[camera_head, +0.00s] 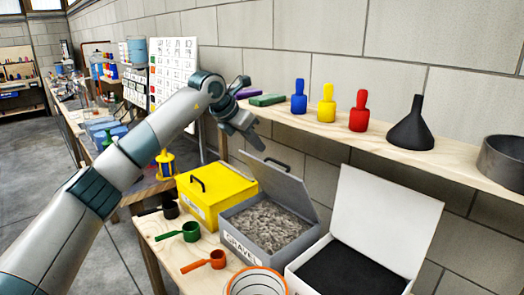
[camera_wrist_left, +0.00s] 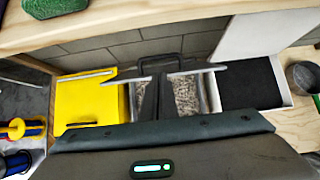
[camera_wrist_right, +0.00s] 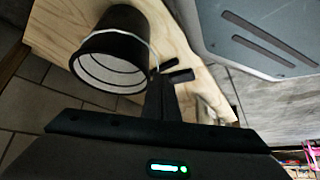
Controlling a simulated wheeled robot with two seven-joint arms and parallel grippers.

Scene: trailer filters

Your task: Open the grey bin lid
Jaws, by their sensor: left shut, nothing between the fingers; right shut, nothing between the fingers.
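The grey bin (camera_head: 258,242), labelled GRAVEL, stands on the table between a yellow bin and a white bin. Its grey lid (camera_head: 285,187) is raised and tilted back towards the wall, so the gravel (camera_head: 266,224) inside shows. The lid's dark handle (camera_head: 277,164) is near its upper edge; it also shows in the left wrist view (camera_wrist_left: 160,60). My left gripper (camera_head: 260,146) is shut and empty, just above and to the left of the raised lid; I cannot tell whether it touches. My right gripper (camera_wrist_right: 164,84) is shut and empty near a dark cup.
The yellow bin (camera_head: 205,208) is closed. The white bin (camera_head: 310,288) is open, with dark contents. Green (camera_head: 190,232) and orange (camera_head: 218,259) scoops lie in front. A shelf (camera_head: 400,155) with bottles and a funnel (camera_head: 412,125) runs above. The dark cup (camera_wrist_right: 92,42) stands beside my right gripper.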

